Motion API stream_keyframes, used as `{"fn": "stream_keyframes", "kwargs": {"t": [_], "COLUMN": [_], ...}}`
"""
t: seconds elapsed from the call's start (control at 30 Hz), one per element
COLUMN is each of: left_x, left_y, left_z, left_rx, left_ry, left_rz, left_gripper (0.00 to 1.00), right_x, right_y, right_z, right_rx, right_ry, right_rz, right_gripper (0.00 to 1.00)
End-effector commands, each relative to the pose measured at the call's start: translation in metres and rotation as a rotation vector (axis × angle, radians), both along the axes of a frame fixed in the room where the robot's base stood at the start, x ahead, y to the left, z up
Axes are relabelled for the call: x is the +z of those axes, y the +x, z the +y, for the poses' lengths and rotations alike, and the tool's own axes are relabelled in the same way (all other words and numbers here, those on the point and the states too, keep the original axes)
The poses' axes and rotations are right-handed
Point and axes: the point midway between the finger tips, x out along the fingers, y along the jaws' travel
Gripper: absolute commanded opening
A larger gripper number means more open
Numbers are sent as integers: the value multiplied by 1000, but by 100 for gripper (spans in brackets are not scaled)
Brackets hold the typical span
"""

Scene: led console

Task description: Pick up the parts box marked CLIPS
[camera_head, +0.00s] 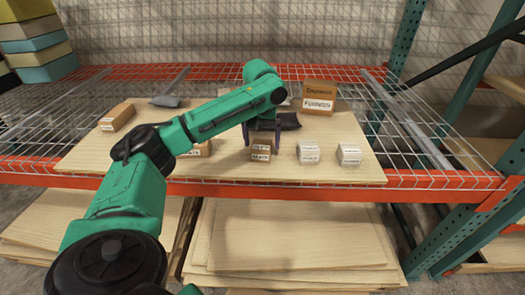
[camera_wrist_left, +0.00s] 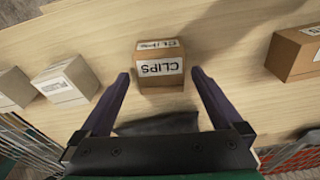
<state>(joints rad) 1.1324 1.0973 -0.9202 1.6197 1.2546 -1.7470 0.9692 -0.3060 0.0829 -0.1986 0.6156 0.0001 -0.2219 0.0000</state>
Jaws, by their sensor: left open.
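The parts box marked CLIPS is a small brown carton with white labels on its top and side. It shows in the left wrist view (camera_wrist_left: 165,88) with the word CLIPS upside down, and in the head view (camera_head: 261,154) on the wooden board, near its front edge. My left gripper (camera_head: 263,134) is above it, fingers pointing down. In the left wrist view the open gripper (camera_wrist_left: 159,74) has one dark finger toward each side of the box, with gaps visible; I cannot tell how far the fingertips are above it. My right gripper is not in view.
Two white boxes (camera_head: 308,153) (camera_head: 349,155) stand right of the CLIPS box. Another brown carton (camera_wrist_left: 293,53) is on its other side, partly behind my arm in the head view. A dark pouch (camera_head: 289,121) and a carton marked FIXINGS (camera_head: 318,104) lie behind. A brown box (camera_head: 117,117) stands far left.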

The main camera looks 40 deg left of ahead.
Motion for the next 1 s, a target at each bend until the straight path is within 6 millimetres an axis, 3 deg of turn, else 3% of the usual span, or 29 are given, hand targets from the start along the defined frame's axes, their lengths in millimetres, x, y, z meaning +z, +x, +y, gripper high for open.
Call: {"fn": "stream_keyframes", "kwargs": {"t": [0.1,0.17,0.37,0.4,0.6,0.63,0.87,1.0], "left_x": [-22,-30,-34,-34,-34,-33,-32,-22], "left_y": [2,3,3,4,4,4,4,4], "left_z": [1,2,2,2,2,2,2,2], "left_rx": [2,1,0,0,0,0,0,0], "left_ry": [0,0,0,0,0,1,1,-1], "left_rz": [3,1,0,0,0,-1,-1,-3], "left_gripper": [100,100,100,96,20,15,15,15], "right_x": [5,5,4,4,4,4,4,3], "right_y": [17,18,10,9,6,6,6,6], "right_z": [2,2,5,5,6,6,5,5], "right_rx": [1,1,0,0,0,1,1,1], "right_ry": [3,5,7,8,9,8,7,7], "right_rz": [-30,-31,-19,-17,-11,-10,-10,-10], "right_gripper": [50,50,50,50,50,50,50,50]}}
